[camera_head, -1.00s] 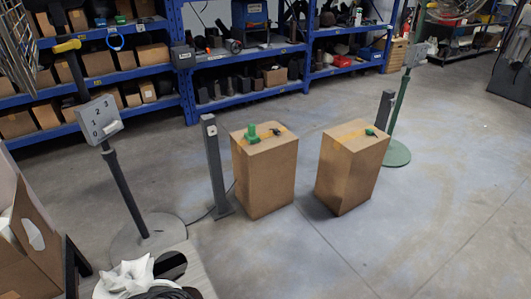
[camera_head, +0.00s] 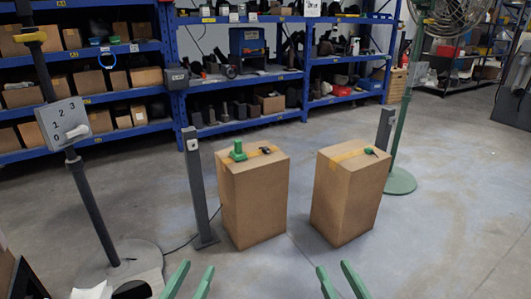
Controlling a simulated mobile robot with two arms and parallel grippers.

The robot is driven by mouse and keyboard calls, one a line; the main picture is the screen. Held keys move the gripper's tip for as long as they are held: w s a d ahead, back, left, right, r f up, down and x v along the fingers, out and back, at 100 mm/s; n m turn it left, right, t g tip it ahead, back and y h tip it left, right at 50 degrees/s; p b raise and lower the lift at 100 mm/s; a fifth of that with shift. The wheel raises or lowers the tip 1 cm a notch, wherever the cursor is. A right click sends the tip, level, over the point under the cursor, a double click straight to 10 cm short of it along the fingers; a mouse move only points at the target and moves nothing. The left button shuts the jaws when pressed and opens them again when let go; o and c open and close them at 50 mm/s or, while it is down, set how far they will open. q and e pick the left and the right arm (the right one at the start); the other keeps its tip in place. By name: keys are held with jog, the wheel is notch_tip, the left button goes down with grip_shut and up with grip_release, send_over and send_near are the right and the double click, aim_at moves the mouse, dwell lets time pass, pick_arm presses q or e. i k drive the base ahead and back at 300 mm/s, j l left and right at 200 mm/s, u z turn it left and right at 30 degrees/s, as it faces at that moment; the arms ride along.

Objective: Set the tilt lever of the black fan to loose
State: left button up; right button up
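The black fan's dark pole (camera_head: 95,212) stands at the left on a round grey base (camera_head: 122,262). A grey control box (camera_head: 63,123) on it is marked 0, 1, 2, 3 and has a white knob. Above it, a yellow lever (camera_head: 31,37) sticks out near the top of the pole. The fan head is outside the picture. My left gripper (camera_head: 190,272) and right gripper (camera_head: 338,270) show as green fingers at the bottom edge. Both are open with nothing between the fingers, well apart from the fan.
Two cardboard boxes (camera_head: 254,200) (camera_head: 346,197) stand ahead, with small green and black items on top. A grey post (camera_head: 198,190) stands beside the left box. A green fan (camera_head: 402,120) stands at the right. Blue shelves (camera_head: 240,76) line the back.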

aim_at(41, 35)
jog(key=u, duration=1.25)
jog(key=l, duration=0.65)
jog(key=i+l, duration=0.2)
jog(key=l, duration=0.15)
jog(key=i+l, duration=0.2)
jog(key=l, duration=0.2)
jog(key=i+l, duration=0.35)
jog(key=i, duration=0.2)
jog(key=i+l, duration=0.1)
jog(key=i, duration=0.15)
